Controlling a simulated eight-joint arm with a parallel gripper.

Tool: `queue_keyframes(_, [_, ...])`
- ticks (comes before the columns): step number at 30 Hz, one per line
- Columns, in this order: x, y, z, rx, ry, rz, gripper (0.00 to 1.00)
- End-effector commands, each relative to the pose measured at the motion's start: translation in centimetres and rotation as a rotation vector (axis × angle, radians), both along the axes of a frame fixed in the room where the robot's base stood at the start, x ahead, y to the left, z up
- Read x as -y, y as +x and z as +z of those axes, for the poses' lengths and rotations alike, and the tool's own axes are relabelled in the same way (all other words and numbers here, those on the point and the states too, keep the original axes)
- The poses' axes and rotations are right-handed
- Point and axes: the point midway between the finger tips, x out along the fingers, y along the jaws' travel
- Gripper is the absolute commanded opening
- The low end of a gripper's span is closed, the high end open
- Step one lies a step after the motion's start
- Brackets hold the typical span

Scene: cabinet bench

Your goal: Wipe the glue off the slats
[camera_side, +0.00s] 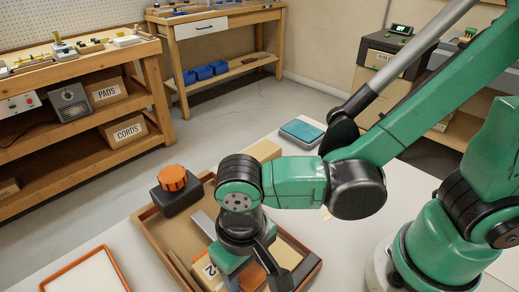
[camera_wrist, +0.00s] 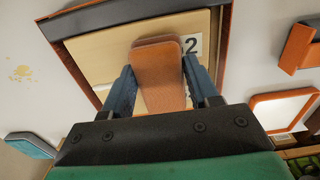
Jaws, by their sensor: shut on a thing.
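My gripper (camera_wrist: 164,80) is shut on a rounded orange-brown pad (camera_wrist: 162,72), which also shows partly behind the fingers in the side view (camera_side: 251,276). The pad is over a brown tray with an orange-brown rim (camera_side: 148,227). Pale wooden pieces lie in the tray; one board (camera_wrist: 108,52) shows beneath the pad in the wrist view. A white label with a "2" (camera_wrist: 191,47) is beside the pad, partly hidden by it. I cannot tell whether the pad touches the wood. No glue is clear on the wood; a yellowish spot (camera_wrist: 21,73) lies on the white bench.
A black box with an orange knob (camera_side: 174,180) stands at the tray's back left corner. A white orange-rimmed tray (camera_side: 85,275) is at the lower left. A teal-topped box (camera_side: 302,131) and a beige block (camera_side: 264,150) are behind.

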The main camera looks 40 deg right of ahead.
Motion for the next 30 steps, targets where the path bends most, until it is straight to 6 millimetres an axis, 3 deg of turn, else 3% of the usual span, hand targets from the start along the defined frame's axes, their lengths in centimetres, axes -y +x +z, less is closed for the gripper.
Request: queue_keyframes(30, [4.5, 0.0, -0.1, 0.000, -0.003, -0.003, 0.12])
